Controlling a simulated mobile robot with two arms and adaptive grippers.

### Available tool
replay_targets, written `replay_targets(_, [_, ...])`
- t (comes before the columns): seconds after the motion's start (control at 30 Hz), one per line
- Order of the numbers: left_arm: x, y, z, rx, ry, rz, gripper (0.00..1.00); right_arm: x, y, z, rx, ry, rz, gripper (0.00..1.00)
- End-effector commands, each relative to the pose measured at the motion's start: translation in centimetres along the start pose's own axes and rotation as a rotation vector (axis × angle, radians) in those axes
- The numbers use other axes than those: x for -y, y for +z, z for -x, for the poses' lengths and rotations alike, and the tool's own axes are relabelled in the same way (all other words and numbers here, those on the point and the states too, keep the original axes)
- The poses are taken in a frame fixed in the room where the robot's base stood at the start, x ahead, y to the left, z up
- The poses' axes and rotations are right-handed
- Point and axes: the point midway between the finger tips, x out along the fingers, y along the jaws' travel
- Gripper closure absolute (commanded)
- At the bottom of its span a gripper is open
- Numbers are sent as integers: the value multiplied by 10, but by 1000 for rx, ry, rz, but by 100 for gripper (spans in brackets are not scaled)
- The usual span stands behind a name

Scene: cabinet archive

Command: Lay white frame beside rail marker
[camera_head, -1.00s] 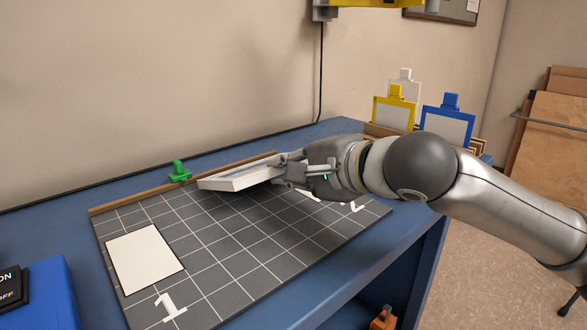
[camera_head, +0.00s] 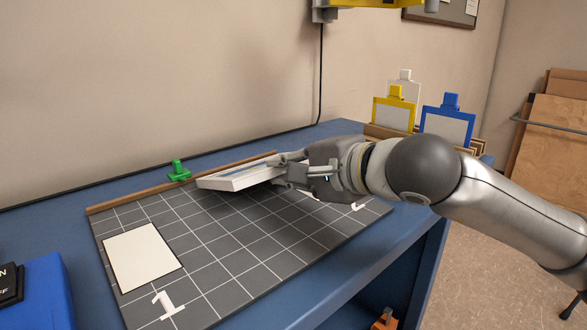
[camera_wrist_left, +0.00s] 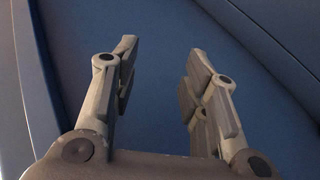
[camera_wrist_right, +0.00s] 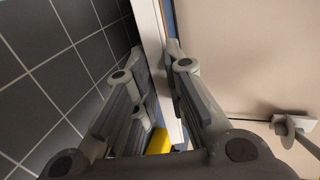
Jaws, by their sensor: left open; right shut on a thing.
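The white frame (camera_head: 238,179) is in the head view, tilted, low over the back of the dark gridded mat (camera_head: 230,245). My right gripper (camera_head: 279,170) is shut on its right end. In the right wrist view the frame (camera_wrist_right: 153,50) runs up between the fingers of this gripper (camera_wrist_right: 155,75). The green rail marker (camera_head: 178,172) sits at the wooden rail (camera_head: 125,203) along the mat's back edge, just left of the frame's left end. My left gripper (camera_wrist_left: 160,75) is open and empty in the left wrist view, over a blue surface; it is outside the head view.
A white card (camera_head: 142,257) lies on the mat's left part, near a printed 1. Yellow (camera_head: 394,113) and blue (camera_head: 447,126) clip frames stand in a rack at the back right. A blue box with a black switch is at the left edge. The mat's middle is clear.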

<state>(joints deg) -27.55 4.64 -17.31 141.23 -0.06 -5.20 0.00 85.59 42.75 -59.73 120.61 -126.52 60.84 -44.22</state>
Motion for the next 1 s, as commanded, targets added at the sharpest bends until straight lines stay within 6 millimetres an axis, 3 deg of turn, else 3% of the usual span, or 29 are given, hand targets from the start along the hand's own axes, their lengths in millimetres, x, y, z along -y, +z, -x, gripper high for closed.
replay_targets(1.0, [5,-35,-1,-268,-1,-17,59,-3,0,1,0,-29,1,100])
